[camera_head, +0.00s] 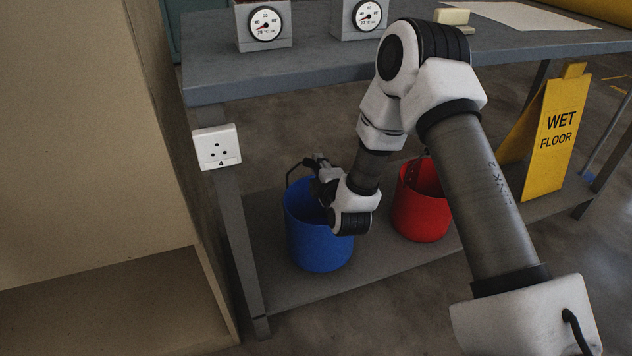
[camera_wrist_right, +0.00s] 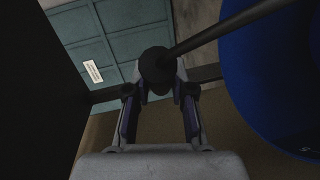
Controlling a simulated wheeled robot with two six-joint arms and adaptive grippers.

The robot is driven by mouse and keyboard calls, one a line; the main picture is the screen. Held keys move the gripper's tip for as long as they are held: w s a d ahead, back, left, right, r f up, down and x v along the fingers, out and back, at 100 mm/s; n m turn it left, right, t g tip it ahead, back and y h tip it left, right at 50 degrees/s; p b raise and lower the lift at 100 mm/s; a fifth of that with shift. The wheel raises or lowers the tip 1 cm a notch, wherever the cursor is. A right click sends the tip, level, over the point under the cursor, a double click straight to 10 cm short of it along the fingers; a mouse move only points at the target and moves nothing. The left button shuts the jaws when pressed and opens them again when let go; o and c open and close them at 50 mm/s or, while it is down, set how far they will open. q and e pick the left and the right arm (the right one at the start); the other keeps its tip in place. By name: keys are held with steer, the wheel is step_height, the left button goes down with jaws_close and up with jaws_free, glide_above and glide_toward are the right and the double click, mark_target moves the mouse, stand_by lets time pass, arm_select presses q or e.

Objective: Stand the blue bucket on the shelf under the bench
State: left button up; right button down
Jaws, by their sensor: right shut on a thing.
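The blue bucket (camera_head: 312,252) is upright over the lower shelf (camera_head: 283,285) of the bench, near the shelf's left end. I cannot tell whether its base touches the shelf. My right gripper (camera_head: 318,163) is at the bucket's rim, shut on its dark handle. In the right wrist view the gripper (camera_wrist_right: 158,88) has the dark handle grip between its fingers, and the blue bucket (camera_wrist_right: 262,75) fills the right side. My left gripper is in neither view.
A red bucket (camera_head: 418,212) stands on the same shelf, right of the blue one. The grey bench top (camera_head: 330,62) lies above, carrying two gauges (camera_head: 264,25). A socket plate (camera_head: 217,147) is by the left leg. A yellow wet-floor sign (camera_head: 556,135) stands at the right.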

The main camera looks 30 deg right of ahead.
steer(key=shift+w, duration=0.7)
step_height(320, 180, down, 3)
steer(key=b, duration=0.3)
steer(key=shift+f, duration=0.2)
steer(key=c, duration=1)
jaws_free()
steer(key=shift+s+f, duration=0.1)
steer(key=shift+f, duration=0.05)
